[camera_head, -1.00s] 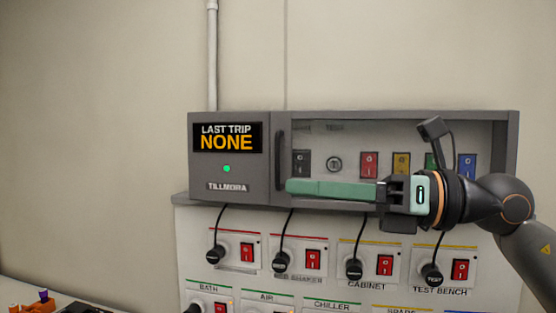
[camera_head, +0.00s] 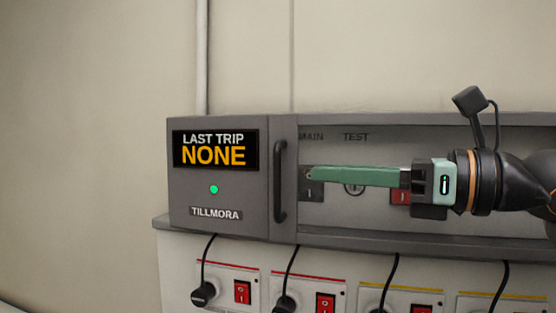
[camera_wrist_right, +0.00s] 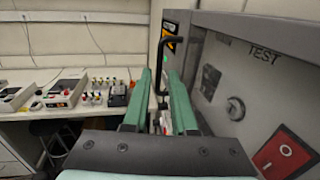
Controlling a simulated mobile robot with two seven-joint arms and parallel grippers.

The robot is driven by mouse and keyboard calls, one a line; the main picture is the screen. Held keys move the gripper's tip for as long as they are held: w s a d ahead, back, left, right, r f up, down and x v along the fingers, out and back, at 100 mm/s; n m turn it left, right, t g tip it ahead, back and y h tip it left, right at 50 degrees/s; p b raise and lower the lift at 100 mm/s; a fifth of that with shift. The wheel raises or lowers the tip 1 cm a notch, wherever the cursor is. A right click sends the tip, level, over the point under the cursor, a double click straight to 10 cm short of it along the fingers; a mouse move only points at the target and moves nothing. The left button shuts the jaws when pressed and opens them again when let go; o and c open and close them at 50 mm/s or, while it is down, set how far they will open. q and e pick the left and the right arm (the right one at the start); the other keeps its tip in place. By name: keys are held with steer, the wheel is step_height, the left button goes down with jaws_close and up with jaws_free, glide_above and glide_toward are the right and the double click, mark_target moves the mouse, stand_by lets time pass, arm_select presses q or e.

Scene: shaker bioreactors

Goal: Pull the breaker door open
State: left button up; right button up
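The breaker door is on the grey TILLMORA box; its dark vertical handle (camera_head: 280,182) stands at the left edge of the breaker window. I cannot tell whether a clear pane covers the window or how far the door is open. My right gripper (camera_head: 309,173) points left across the window, its green fingertips just right of the handle. In the right wrist view the fingers (camera_wrist_right: 161,74) are apart, with nothing gripped between them. The handle (camera_wrist_right: 160,62) shows there just ahead, in line with the gap. My left gripper is not in view.
A red rocker switch (camera_wrist_right: 286,154) and a round key switch (camera_wrist_right: 235,108) are close beside the right gripper. Below the box's ledge are cables, plugs and red switches (camera_head: 242,292). A bench (camera_wrist_right: 120,122) with devices stands at left in the wrist view.

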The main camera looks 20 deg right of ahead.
steer(key=p, duration=0.2)
glide_above(277, 211)
steer(key=shift+w+d, duration=0.1)
steer(key=shift+w, duration=0.2)
jaws_close()
stand_by(1.2)
